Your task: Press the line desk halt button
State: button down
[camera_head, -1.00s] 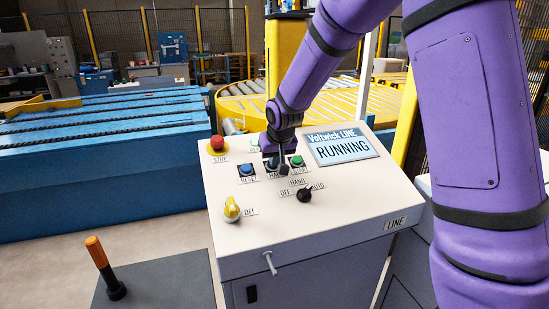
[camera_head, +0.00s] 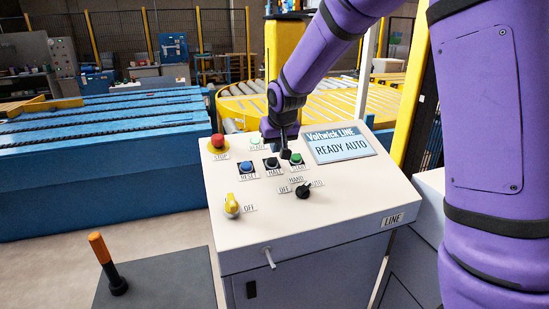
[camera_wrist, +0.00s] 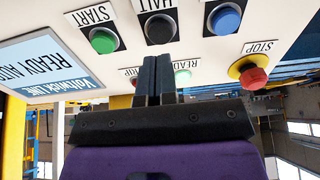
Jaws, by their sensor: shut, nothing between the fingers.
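The line desk (camera_head: 330,225) has a sloped pale top. Its black HALT button (camera_head: 272,163) sits between the blue RESET button (camera_head: 246,169) and the green START button (camera_head: 296,158). The display (camera_head: 342,146) reads READY AUTO. My gripper (camera_head: 286,153) is shut and empty, above the desk just behind and to the right of HALT in the head view. In the wrist view the shut fingers (camera_wrist: 156,62) are apart from the HALT button (camera_wrist: 159,28), which shows uncovered beyond their tips.
A red STOP button (camera_head: 217,141) and a READY lamp (camera_head: 256,138) stand at the desk's back left. A yellow selector (camera_head: 232,204) and a black HAND/AUTO selector (camera_head: 304,191) sit nearer the front. A blue conveyor (camera_head: 90,165) lies to the left.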

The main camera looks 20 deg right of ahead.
jog(key=v, duration=0.7)
jog(key=shift+r, duration=0.4)
jog(key=shift+s, duration=0.1)
jog(key=s+d+r, duration=0.2)
jog(key=s+r, duration=0.1)
jog(key=s, duration=0.5)
jog(key=s+d+r, duration=0.3)
jog(key=s+r, duration=0.1)
jog(key=s, duration=0.3)
jog(key=s+d+f, duration=0.1)
jog(key=s, duration=1.7)
jog(key=shift+s+d+f, duration=0.2)
jog(key=shift+s+d, duration=0.1)
jog(key=shift+d, duration=0.05)
jog(key=c, duration=1.8)
grip_release()
